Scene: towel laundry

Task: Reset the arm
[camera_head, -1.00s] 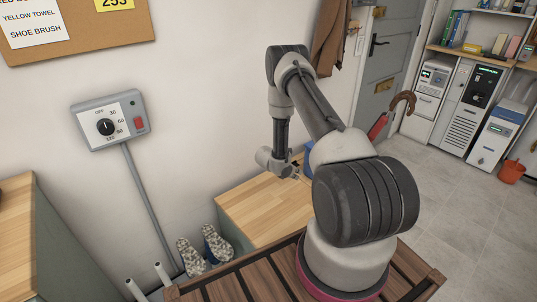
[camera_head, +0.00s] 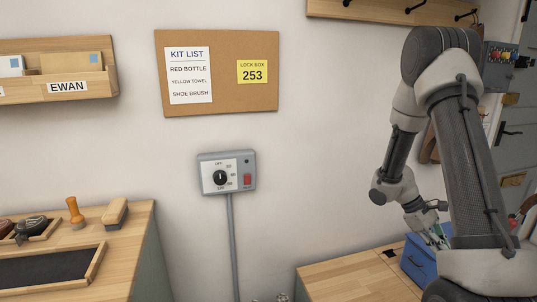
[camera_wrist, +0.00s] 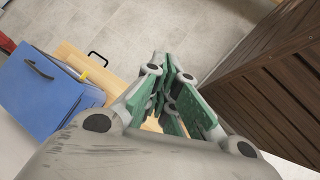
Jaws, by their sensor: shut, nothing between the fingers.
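My arm rises at the right of the head view and bends down at its elbow. My gripper (camera_head: 438,238) hangs at its end, in front of a blue box (camera_head: 419,259). In the wrist view my gripper (camera_wrist: 172,75) has its green-padded fingers together with nothing between them. The blue box (camera_wrist: 45,95) shows at the left there, apart from the fingers.
A wooden worktop (camera_head: 355,280) stands below my gripper, against the wall. A wall dial (camera_head: 221,177) is left of the arm. A bench (camera_head: 122,236) with brushes is at the left. Dark wooden slats (camera_wrist: 265,95) lie right of my gripper.

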